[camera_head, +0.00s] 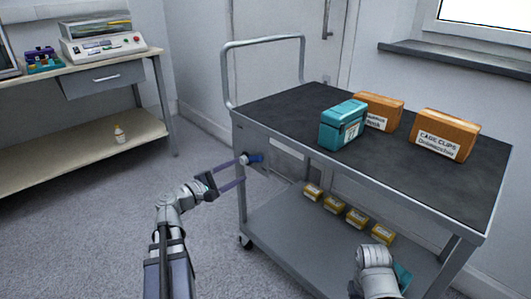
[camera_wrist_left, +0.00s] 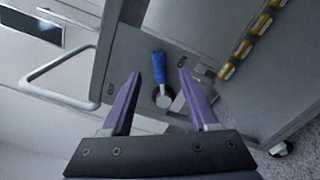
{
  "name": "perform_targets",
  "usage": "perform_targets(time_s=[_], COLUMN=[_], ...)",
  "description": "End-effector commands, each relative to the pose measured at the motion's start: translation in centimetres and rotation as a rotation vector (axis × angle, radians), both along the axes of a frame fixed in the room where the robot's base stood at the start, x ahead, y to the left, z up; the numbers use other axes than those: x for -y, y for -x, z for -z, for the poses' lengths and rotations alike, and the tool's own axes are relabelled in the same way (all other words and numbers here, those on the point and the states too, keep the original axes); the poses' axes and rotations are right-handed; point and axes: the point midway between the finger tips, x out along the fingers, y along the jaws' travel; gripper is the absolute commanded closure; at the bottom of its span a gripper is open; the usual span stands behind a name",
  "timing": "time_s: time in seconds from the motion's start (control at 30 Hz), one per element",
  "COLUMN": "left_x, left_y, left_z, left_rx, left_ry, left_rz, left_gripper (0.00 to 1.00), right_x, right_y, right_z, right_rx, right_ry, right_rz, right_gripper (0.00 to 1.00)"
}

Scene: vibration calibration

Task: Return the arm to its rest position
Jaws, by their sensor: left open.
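My left gripper (camera_head: 242,170) is open and empty in front of the cart's end panel. In the left wrist view, its two purple fingers (camera_wrist_left: 158,73) stand apart on either side of a blue-handled lever (camera_wrist_left: 158,65). The fingers do not close on the lever, and whether one touches it I cannot tell. In the head view the lever (camera_head: 255,158) sticks out to the right from a round grey hub. Part of my right arm (camera_head: 376,272) shows at the bottom right; its gripper is not visible.
The grey cart (camera_head: 420,212) carries a teal case (camera_head: 340,125) and two orange boxes (camera_head: 444,136) (camera_head: 379,108) on top. Several small yellow boxes (camera_head: 355,218) stand on its lower shelf. A bench (camera_head: 60,170) stands at the left, with open floor (camera_head: 110,235) between.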

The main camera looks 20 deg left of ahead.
Motion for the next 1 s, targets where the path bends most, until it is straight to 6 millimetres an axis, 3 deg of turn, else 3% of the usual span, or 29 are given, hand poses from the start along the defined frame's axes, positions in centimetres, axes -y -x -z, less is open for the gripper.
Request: perform_targets(time_s=[0.17, 0.27, 0.37, 0.47, 0.6, 0.7, 0.83, 1.0], left_x=[0.4, 2.9, 8.2, 14.9, 22.6, 26.7, 30.3, 32.1], left_y=[-0.1, -0.6, -1.1, -0.6, 1.8, 4.3, 8.0, 11.7], left_z=[0.1, 0.7, 2.3, 4.9, 8.5, 10.7, 12.8, 13.9], left_rx=[-0.004, -0.033, -0.094, -0.166, -0.246, -0.289, -0.328, -0.360], left_ry=[-0.008, -0.064, -0.193, -0.382, -0.660, -0.862, -1.128, -1.429], left_rz=[0.008, 0.064, 0.189, 0.372, 0.633, 0.819, 1.052, 1.294], left_gripper=[0.40, 0.40, 0.40, 0.40, 0.40, 0.40, 0.40, 0.40], right_x=[0.0, 0.0, 0.0, 0.0, 0.0, 0.0, 0.0, 0.0], right_y=[0.0, 0.0, 0.0, 0.0, 0.0, 0.0, 0.0, 0.0], right_z=[-0.1, -0.6, -1.4, -2.5, -3.9, -4.8, -6.1, -7.3], right_rx=[0.000, 0.000, 0.000, 0.000, -0.001, -0.001, -0.001, -0.002], right_ry=[0.000, 0.000, 0.000, 0.001, 0.001, 0.001, 0.002, 0.002], right_rz=[0.000, 0.000, -0.002, -0.003, -0.005, -0.007, -0.009, -0.011], right_gripper=[0.50, 0.50, 0.50, 0.50, 0.50, 0.50, 0.50, 0.50])
